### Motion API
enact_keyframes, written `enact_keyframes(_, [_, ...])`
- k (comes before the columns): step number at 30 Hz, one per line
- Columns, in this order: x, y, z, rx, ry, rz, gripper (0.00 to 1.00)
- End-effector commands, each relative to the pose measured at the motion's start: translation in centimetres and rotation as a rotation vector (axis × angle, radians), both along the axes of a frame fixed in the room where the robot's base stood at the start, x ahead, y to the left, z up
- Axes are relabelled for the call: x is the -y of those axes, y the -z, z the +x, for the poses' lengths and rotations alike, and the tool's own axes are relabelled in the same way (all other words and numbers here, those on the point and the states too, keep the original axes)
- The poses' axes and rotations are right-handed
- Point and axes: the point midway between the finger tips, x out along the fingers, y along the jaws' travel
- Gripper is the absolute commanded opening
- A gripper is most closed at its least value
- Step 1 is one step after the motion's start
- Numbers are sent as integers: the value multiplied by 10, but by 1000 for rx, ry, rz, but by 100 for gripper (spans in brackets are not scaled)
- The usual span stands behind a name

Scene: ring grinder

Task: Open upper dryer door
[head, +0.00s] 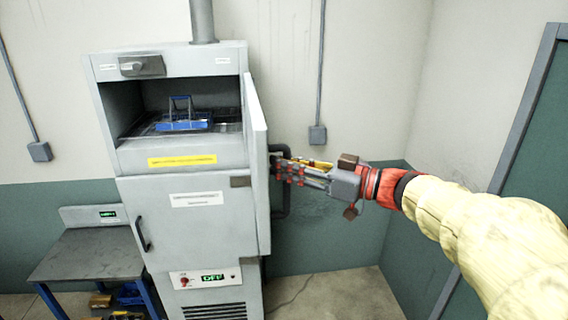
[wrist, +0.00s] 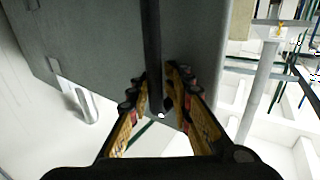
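The upper dryer door (head: 257,165) stands swung out to the right, seen almost edge-on in the head view. The dryer's upper chamber (head: 125,100) is open to view. My gripper (head: 279,170) is on the door's outer side, at the black door handle (head: 281,205). In the wrist view the handle (wrist: 152,40) runs as a dark bar between my gripper's fingers (wrist: 157,82). The fingers are drawn in close on both sides of it. The door's grey face (wrist: 100,45) fills the upper left there.
A blue-handled basket (head: 182,123) sits inside the chamber. The closed lower door (head: 185,225) has its own handle at left. A dark bench (head: 90,258) stands to the left. A wall box (head: 318,135) is behind the open door, and a green door (head: 540,140) is at right.

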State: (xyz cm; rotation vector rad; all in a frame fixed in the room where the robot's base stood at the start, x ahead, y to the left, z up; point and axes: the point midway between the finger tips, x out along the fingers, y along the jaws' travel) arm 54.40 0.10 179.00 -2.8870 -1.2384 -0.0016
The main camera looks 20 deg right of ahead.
Motion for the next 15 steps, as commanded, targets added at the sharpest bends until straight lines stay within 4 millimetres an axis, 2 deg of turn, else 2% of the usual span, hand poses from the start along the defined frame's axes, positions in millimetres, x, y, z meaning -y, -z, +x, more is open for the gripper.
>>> enact_keyframes(5, [0, 0, 0, -1, 1, 1, 30])
enact_keyframes(15, [3, 1, -1, 0, 3, 0, 30])
